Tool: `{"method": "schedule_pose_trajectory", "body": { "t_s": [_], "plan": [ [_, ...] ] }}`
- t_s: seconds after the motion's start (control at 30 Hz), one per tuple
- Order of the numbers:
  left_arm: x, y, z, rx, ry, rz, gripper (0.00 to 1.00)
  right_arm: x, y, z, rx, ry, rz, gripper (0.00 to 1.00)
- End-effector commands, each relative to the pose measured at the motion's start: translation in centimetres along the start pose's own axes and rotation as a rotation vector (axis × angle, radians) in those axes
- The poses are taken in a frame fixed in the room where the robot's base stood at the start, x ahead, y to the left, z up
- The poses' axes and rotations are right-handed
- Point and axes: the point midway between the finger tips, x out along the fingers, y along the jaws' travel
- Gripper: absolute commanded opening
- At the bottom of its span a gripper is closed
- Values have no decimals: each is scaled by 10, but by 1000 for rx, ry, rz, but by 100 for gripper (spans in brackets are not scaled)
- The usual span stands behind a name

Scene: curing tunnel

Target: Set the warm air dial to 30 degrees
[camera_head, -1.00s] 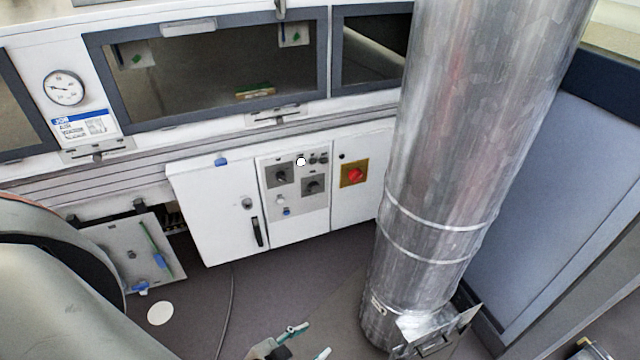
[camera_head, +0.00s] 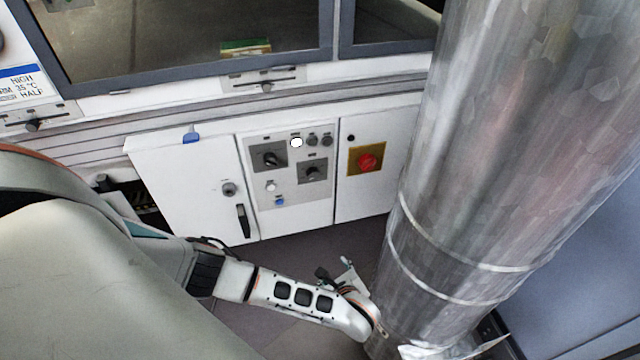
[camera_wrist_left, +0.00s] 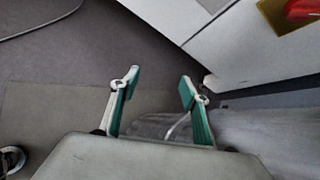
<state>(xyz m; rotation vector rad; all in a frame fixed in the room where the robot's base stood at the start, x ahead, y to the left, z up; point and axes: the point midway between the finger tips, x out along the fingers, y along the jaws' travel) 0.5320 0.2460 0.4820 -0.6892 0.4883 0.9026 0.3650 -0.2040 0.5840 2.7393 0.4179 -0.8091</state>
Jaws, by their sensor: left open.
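The control panel (camera_head: 302,194) on the white cabinet has two black rotary dials on grey plates. One dial (camera_head: 270,160) is at upper left, the other dial (camera_head: 312,173) lower and to its right. Their labels and scales are too small to read, so I cannot tell which is warm air. My left gripper (camera_head: 338,272) is in front of and below the cabinet, apart from the dials. In the left wrist view its teal-padded fingers (camera_wrist_left: 160,84) are spread and empty above the floor. My right gripper is not in view.
A large metal duct (camera_head: 455,190) stands close right of my left gripper. A red knob on a yellow plate (camera_head: 366,161), a white lamp (camera_head: 296,142) and a black door handle (camera_head: 243,220) are nearby.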

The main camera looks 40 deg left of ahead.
Motion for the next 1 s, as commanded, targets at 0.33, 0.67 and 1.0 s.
{"method": "schedule_pose_trajectory", "body": {
  "t_s": [0.33, 0.67, 1.0],
  "plan": [
    [56, -71, 159, 369, -620, -80, 46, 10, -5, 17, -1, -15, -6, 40],
    [70, -88, 193, 411, -710, -88, 46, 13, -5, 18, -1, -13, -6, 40],
    [104, -97, 218, 412, -705, -88, 46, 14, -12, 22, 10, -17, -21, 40]
  ]
}}
